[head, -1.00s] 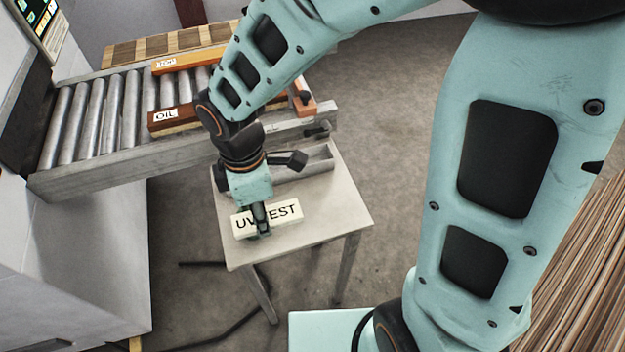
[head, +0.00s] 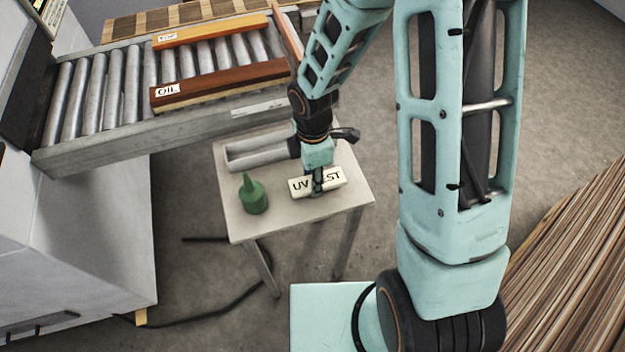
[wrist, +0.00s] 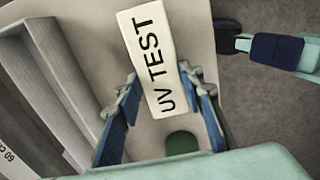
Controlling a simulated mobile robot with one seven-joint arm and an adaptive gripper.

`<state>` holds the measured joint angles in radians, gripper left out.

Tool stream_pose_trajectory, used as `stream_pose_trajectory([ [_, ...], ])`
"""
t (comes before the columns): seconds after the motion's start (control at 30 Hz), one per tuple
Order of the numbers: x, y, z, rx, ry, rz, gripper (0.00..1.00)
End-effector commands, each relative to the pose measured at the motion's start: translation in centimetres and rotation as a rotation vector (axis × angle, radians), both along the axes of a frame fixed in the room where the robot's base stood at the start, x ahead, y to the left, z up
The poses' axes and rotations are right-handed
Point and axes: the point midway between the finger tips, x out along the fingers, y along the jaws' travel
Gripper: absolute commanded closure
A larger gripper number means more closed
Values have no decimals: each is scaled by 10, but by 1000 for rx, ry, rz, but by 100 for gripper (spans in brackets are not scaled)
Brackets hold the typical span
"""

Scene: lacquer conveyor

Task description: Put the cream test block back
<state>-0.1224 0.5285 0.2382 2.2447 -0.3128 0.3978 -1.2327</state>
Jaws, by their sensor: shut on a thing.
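The cream test block (head: 333,178), lettered UV TEST, is at the right part of the small side table (head: 240,228) in the head view. My gripper (head: 317,184) points down and is shut on the block's middle, covering some letters. In the wrist view the block (wrist: 150,50) runs lengthwise between the blue-padded fingers (wrist: 163,88). I cannot tell whether its underside touches the table.
A grey open tray (head: 235,160) lies along the table's back edge. A green bottle (head: 253,196) stands left of the block. The roller conveyor (head: 85,110) behind carries an OIL bar (head: 225,82) and a TOP bar (head: 215,31). Striped boards (head: 570,250) lie at right.

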Motion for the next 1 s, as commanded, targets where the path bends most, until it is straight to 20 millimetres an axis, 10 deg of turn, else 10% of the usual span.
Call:
stream_pose_trajectory([
  [0.53, 0, 0, -20, 0, 0, -1, 93],
  [0.57, 0, 0, -20, 0, 0, -1, 64],
  [0.7, 0, 0, -19, 0, 0, -1, 48],
  [1.0, 0, 1, -18, 0, 0, -1, 47],
])
